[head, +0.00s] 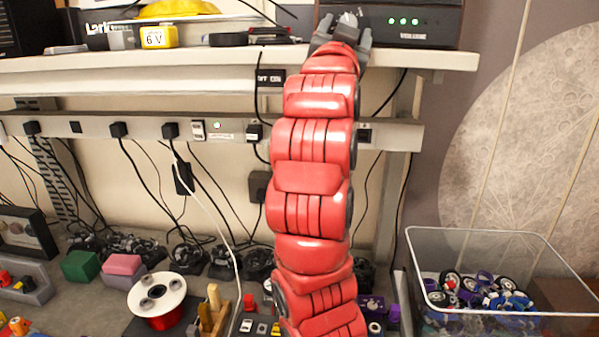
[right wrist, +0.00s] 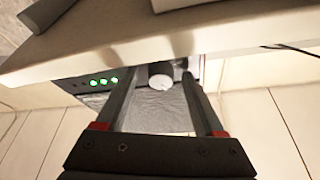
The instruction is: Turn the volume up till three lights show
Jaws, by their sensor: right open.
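The black volume box (head: 440,22) stands on the shelf at the top right of the head view. A round knob (right wrist: 160,76) with a pale face shows there, beside the lights. My right gripper (head: 342,32) is at the box's front. In the wrist view its two fingers (right wrist: 159,88) are spread, one on each side of the knob, with visible gaps. My left gripper is out of view.
The shelf edge (head: 200,58) runs under the box and my right wrist. A yellow 6 V block (head: 158,37) and other items lie left on the shelf. A clear bin (head: 500,318) of wheels stands low right. A wire spool (head: 158,300) stands on the bench below.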

